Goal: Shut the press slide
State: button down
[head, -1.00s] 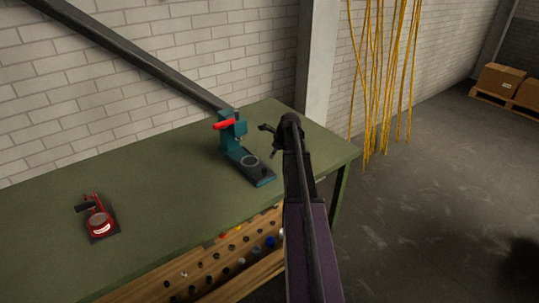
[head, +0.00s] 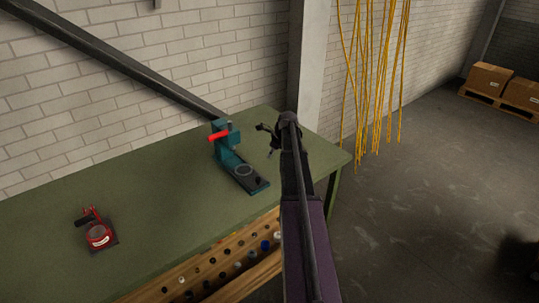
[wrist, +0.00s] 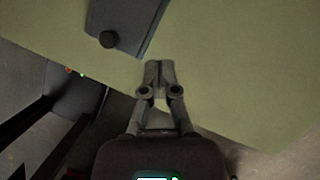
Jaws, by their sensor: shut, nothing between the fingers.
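The teal press (head: 224,146) with a red handle (head: 219,136) stands on the green workbench. Its dark slide (head: 250,181) sticks out toward the front edge, with a light ring and a black knob on it. In the wrist view the slide's end (wrist: 122,14) and its black knob (wrist: 108,39) show at the upper left. My gripper (head: 268,138) is to the right of the press, apart from it, over the bench. In the wrist view my gripper (wrist: 159,66) is shut and empty, just right of and below the slide's end.
A red device (head: 98,235) sits on the left of the green bench (head: 150,205). A wooden rack (head: 215,268) with several small knobs is under the front edge. Yellow cables (head: 375,80) hang at the right. A dark sloping beam (head: 110,60) ends behind the press.

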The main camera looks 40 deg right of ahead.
jog(key=shift+a, duration=0.1)
jog(key=s+a+n+g, duration=0.1)
jog(key=s+a+n, duration=0.5)
jog(key=a+n, duration=0.4)
jog(key=s+a+f+n+g+h, duration=0.1)
jog(key=s+a+n, duration=0.5)
jog(key=a, duration=1.2)
jog(key=s+a+n+g+h, duration=0.1)
jog(key=s+a+n, duration=0.4)
jog(key=a+n, duration=0.9)
jog(key=shift+s+a+f+g, duration=0.15)
jog(key=shift+s+a+g, duration=0.15)
jog(key=shift+s+g, duration=0.1)
